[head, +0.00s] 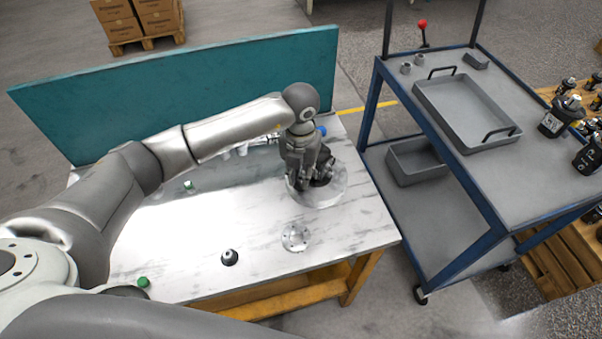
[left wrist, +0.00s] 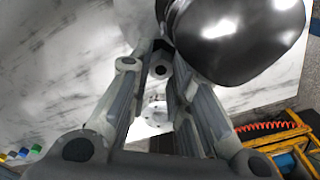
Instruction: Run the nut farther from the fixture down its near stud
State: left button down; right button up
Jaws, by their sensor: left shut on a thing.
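A round grey fixture (head: 337,192) stands near the right end of the marble-topped table. A black motor body (head: 321,181) sits on it, partly hidden by my gripper, and shows large and glossy in the left wrist view (left wrist: 243,38). My left gripper (head: 314,178) points down over the fixture, beside the black body. In the left wrist view its fingers (left wrist: 160,55) close together at the tips on something small next to the black body. The nut and the near stud are hidden by the fingers. My right gripper is not in view.
A pale flange disc (head: 296,237) and a black-and-grey knob (head: 229,257) lie nearer the table's front edge. Small green pieces (head: 188,185) lie to the left. A teal panel (head: 190,90) closes the table's back. A blue cart (head: 470,160) carrying a grey tray (head: 465,146) stands right.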

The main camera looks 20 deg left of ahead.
pick_arm(q)
jog(key=m, duration=0.1)
jog(key=b, duration=0.1)
jog(key=m+b, duration=0.1)
jog(key=shift+w+a+f+m, duration=0.1)
jog(key=shift+w+a+m, duration=0.15)
jog(key=shift+w+m, duration=0.1)
jog(key=shift+m+b, duration=0.9)
jog(key=shift+m, duration=0.65)
jog(key=shift+m+b, duration=0.7)
jog(key=shift+b, duration=0.1)
jog(key=shift+m+b, duration=0.85)
jog(key=shift+m, duration=0.25)
jog(key=shift+s+m, duration=0.1)
jog(key=shift+m, duration=0.3)
